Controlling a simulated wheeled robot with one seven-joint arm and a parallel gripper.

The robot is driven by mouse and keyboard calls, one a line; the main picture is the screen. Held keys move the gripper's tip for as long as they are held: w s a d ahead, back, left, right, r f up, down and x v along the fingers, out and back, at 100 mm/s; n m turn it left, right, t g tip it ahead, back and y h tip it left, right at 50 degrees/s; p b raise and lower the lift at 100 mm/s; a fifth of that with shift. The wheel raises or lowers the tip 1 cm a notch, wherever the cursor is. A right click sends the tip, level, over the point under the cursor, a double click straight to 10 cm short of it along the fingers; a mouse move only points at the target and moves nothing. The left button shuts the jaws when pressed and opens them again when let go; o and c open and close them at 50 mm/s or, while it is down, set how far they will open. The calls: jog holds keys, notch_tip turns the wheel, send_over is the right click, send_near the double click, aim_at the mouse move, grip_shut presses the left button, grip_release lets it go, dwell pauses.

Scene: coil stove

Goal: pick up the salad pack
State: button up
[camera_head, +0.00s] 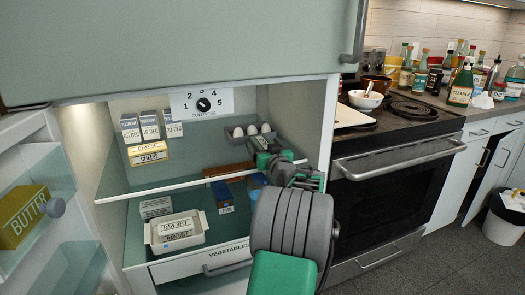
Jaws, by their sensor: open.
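No pack that I can make out as salad shows; it may be hidden behind my arm or inside the drawer. My arm covers the fridge's lower right part.
Raw beef packs (178,230) sit in a white tray on the lower level. A yellow cheese pack (148,154) and several cartons (150,126) stand on the upper shelf (165,191). Butter (22,215) is in the open door at left. The stove (398,160) stands at right.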

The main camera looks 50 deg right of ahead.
jog(key=shift+c, duration=0.4)
jog(key=shift+r, duration=0.1)
jog(key=c, duration=1.7)
